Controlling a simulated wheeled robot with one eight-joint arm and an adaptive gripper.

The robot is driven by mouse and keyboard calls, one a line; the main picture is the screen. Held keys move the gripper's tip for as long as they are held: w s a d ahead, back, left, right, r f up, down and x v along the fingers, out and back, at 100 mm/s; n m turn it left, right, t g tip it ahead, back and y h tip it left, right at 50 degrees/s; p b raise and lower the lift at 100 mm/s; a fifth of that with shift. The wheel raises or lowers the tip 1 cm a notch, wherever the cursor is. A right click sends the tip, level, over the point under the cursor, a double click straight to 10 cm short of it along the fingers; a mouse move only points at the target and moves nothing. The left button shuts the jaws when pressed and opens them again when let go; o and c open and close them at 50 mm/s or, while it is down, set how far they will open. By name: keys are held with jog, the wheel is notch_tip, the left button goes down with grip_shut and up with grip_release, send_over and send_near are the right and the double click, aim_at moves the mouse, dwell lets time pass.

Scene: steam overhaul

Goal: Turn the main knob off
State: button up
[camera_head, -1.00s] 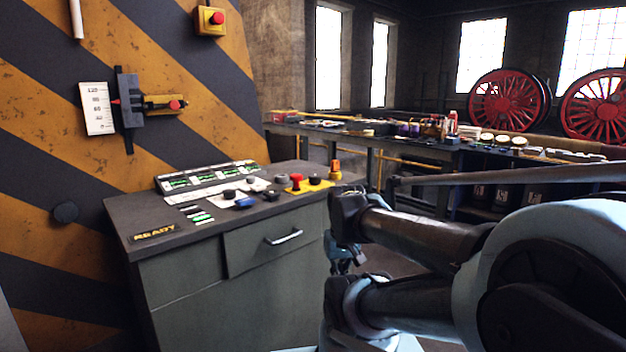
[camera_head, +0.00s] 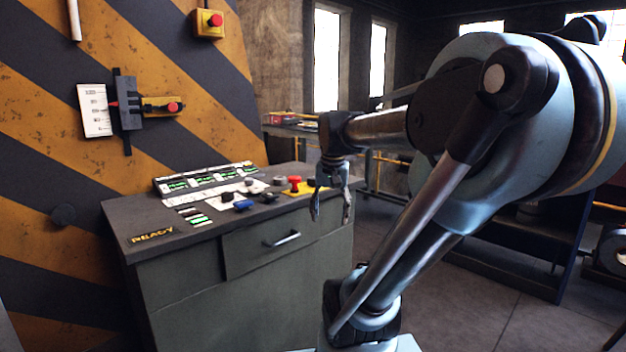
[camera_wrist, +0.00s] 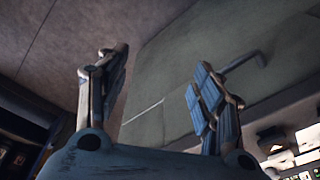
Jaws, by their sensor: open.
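The control desk (camera_head: 150,215) stands against the striped wall, with several knobs and buttons on its top. A blue knob (camera_head: 243,204), dark knobs (camera_head: 227,196) and a red knob (camera_head: 294,183) on a yellow plate show there. I cannot tell which one is the main knob. My gripper (camera_head: 330,214) is open and empty, pointing down by the right front corner of the desk, right of the knobs. In the wrist view my gripper's two fingers (camera_wrist: 165,85) are spread apart, with the desk's front (camera_wrist: 165,60) and its drawer handle (camera_wrist: 242,62) beyond them.
Lit displays (camera_head: 205,178) line the back of the desk top, and a READY plate (camera_head: 152,236) lies at its left front. A drawer handle (camera_head: 283,240) sticks out of the front. A yellow box with a red button (camera_head: 208,22) is on the wall.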

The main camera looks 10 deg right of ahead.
jog(key=w+r+m, duration=0.5)
jog(key=w+r, duration=0.7)
jog(key=w, duration=0.1)
jog(key=m+g, duration=0.2)
jog(key=m, duration=0.2)
send_near(313, 177)
jog(key=shift+m, duration=0.3)
jog(key=f, duration=0.6)
jog(key=s+f, duration=0.1)
jog(key=f, duration=0.2)
jog(key=shift+f, duration=0.2)
jog(key=c, duration=1.1)
